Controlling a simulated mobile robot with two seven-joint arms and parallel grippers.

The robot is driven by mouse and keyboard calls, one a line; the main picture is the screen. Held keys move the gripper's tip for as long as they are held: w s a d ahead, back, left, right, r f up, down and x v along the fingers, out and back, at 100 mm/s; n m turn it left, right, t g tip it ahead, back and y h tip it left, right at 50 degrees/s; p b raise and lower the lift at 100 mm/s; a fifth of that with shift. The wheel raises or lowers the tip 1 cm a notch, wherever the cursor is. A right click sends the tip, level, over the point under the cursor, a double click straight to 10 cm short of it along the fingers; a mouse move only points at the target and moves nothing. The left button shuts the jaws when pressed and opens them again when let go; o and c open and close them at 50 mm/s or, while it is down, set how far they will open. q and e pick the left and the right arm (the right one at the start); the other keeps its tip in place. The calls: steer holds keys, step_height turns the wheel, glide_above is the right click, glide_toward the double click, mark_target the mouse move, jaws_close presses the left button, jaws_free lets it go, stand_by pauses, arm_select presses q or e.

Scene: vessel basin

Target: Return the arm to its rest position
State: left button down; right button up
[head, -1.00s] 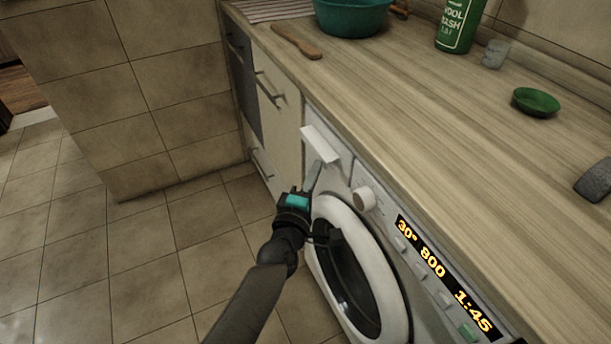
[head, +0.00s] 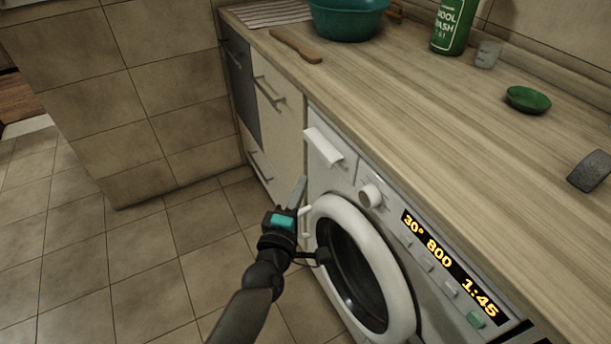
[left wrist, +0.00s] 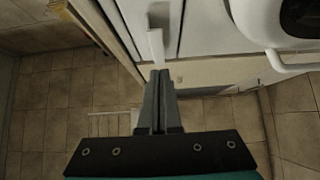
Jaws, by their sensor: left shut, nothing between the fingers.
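My left gripper (head: 299,190) is shut and empty in front of the washing machine (head: 340,180), left of its round door (head: 365,265). In the left wrist view the two fingers (left wrist: 158,75) are together, with nothing between them. Their tips overlap the lower end of a white handle (left wrist: 155,48) in that picture; I cannot tell whether they touch it. The door also looks closed. My right gripper is not in view.
The wooden counter (head: 420,110) holds a teal basin (head: 348,18), a green wash bottle (head: 452,25), a small cup (head: 488,55), a green dish (head: 528,99), a wooden brush (head: 296,45) and a dark object (head: 590,172). Cabinets (head: 272,100) stand left of the machine. The tiled floor (head: 120,260) is clear.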

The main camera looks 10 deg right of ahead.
arm_select(q)
steer(key=p+v, duration=0.1)
steer(key=v, duration=0.6)
